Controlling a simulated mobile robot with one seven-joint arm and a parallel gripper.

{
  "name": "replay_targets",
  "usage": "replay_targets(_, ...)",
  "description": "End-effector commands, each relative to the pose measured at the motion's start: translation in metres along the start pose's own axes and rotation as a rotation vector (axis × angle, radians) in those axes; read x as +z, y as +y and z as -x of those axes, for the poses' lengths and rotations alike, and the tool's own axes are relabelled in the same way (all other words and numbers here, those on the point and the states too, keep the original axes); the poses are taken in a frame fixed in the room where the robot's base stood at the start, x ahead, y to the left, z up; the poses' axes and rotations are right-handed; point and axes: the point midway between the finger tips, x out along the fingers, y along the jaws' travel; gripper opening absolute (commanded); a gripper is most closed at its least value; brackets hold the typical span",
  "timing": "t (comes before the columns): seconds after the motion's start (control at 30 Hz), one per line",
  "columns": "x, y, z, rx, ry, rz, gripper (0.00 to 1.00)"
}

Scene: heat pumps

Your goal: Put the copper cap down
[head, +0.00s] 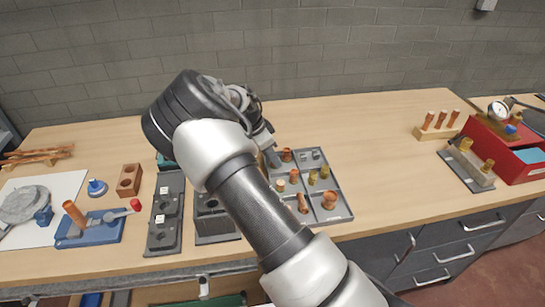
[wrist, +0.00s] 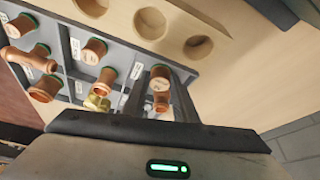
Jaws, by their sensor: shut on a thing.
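The copper cap (wrist: 160,88), with a green band at its far end, sits between the two fingers of my gripper (wrist: 160,95) in the wrist view. The gripper is shut on it. In the head view my gripper (head: 272,156) is at the back left corner of the grey compartment tray (head: 335,176), partly hidden by my arm. The tray also shows in the wrist view (wrist: 125,43), just beyond the fingers. I cannot tell whether the cap touches the tray floor.
Several copper and brass fittings (head: 329,200) stand in the tray's compartments. The wrist view shows a pale wooden piece with round holes (wrist: 175,22) beside the tray. A wooden rack of copper pieces (head: 437,128) and a red box (head: 500,150) stand right.

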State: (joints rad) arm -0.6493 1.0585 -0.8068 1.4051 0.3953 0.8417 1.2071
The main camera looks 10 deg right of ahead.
Motion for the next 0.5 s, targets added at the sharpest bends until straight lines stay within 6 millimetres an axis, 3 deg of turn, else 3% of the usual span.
replay_targets(0.2,0.0013,0.0001,-0.0033,0.000,0.000,0.001,0.00)
replay_targets(0.23,0.0010,0.0000,-0.0023,0.000,0.000,0.001,0.29)
replay_targets(0.3,0.0008,0.0000,-0.0018,0.000,0.000,0.001,0.41)
replay_targets(0.33,0.0008,0.0000,-0.0018,0.000,0.000,0.001,0.45)
replay_targets(0.5,0.0007,0.0001,-0.0017,0.000,0.000,0.001,0.45)
